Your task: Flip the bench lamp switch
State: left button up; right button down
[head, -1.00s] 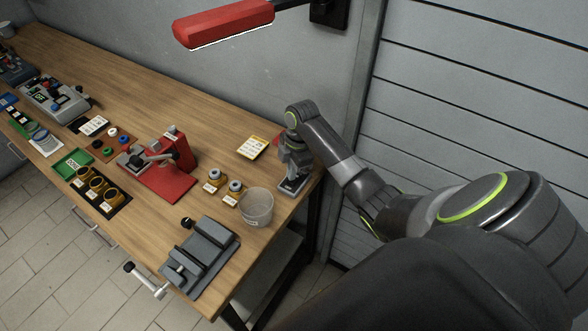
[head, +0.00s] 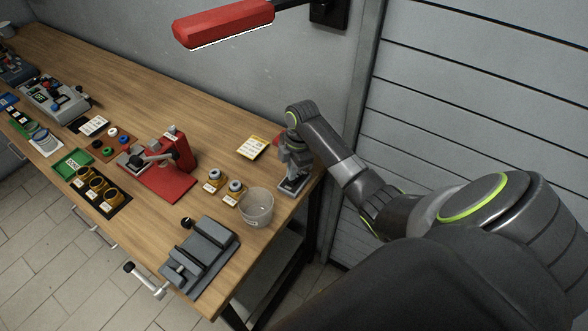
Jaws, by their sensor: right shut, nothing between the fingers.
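The bench lamp (head: 224,22) is a long red shade hanging over the bench at the top of the view, with a lit lower edge. Its dark arm leads to a black wall mount (head: 328,12). My right gripper (head: 292,180) points down at the bench's far right corner and is shut with nothing in it. A small grey, dark-centred part shows at its tip, on or just above the bench top; I cannot tell whether this is the switch or part of the gripper. No lamp switch shows clearly. My left gripper is out of view.
A grey vise (head: 200,258) sits at the front edge, and a red fixture (head: 165,180) farther left. A red item is partly hidden behind my arm. The wall is close behind.

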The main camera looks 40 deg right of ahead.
jog(key=shift+f+b, duration=0.5)
jog(key=shift+f, duration=0.35)
dwell(0.5)
jog(key=shift+r, duration=0.1)
notch_tip(320, 180, up, 5)
jog(key=p, duration=0.5)
jog(key=shift+r, duration=0.9)
